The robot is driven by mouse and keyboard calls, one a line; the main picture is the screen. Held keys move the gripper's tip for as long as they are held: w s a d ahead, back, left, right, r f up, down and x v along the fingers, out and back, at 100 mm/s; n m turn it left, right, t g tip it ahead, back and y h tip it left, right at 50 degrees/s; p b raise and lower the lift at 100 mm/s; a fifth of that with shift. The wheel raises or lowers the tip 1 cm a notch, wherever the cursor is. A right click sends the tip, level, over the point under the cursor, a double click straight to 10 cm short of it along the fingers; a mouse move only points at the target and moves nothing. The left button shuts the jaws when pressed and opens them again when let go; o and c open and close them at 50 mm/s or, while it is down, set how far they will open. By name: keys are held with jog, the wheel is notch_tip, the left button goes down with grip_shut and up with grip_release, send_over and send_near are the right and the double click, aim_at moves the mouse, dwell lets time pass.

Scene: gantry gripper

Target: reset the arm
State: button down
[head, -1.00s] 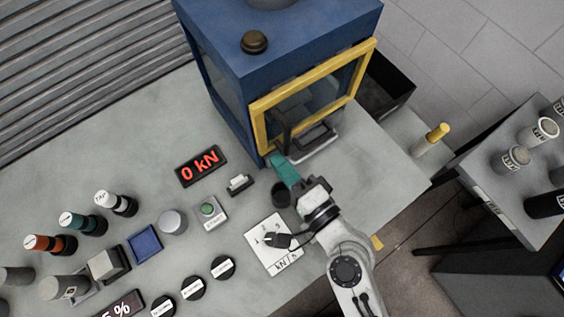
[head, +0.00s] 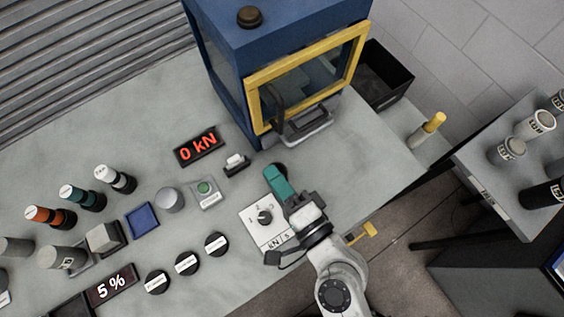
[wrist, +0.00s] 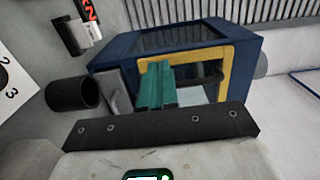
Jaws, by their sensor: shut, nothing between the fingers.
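My gripper (head: 273,172) has teal fingers and shows in the head view above the bench, in front of the blue testing machine. Its fingers are shut with nothing between them. In the wrist view the shut fingers (wrist: 155,88) point toward the blue machine (wrist: 112,52) with its yellow-framed door. In the head view the machine (head: 290,30) stands behind the fingers, apart from them. The rotary dial (head: 265,217) on its white plate lies just left of my gripper. A dark cylinder shows left of the fingers in the wrist view (wrist: 72,94).
A red "0 kN" display (head: 198,147), a small switch (head: 236,163) and a green button box (head: 205,191) stand left of my gripper. Several capped bottles and round labelled knobs are farther left. A black bin (head: 383,75) is at the back right.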

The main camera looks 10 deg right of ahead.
jog(key=s+a+b, duration=0.1)
jog(key=s+a, duration=0.2)
jog(key=s, duration=0.2)
jog(key=w+d+f+n+g+h, duration=0.2)
jog(key=w+d+f+n+g, duration=0.4)
jog(key=d+n, duration=0.45)
jog(key=s+d+n+g+h, duration=0.15)
jog(key=d+g+h, duration=0.4)
jog(key=d, duration=1.15)
jog(key=s+d+f+g, duration=0.1)
jog(key=s+f+g, duration=0.2)
jog(key=s+f, duration=0.3)
jog(key=s+h, duration=0.1)
jog(key=s, duration=0.3)
jog(key=shift+s+d+f, duration=0.15)
jog(key=shift+s+f, duration=0.15)
jog(key=shift+f, duration=0.05)
jog(key=shift+g, duration=0.25)
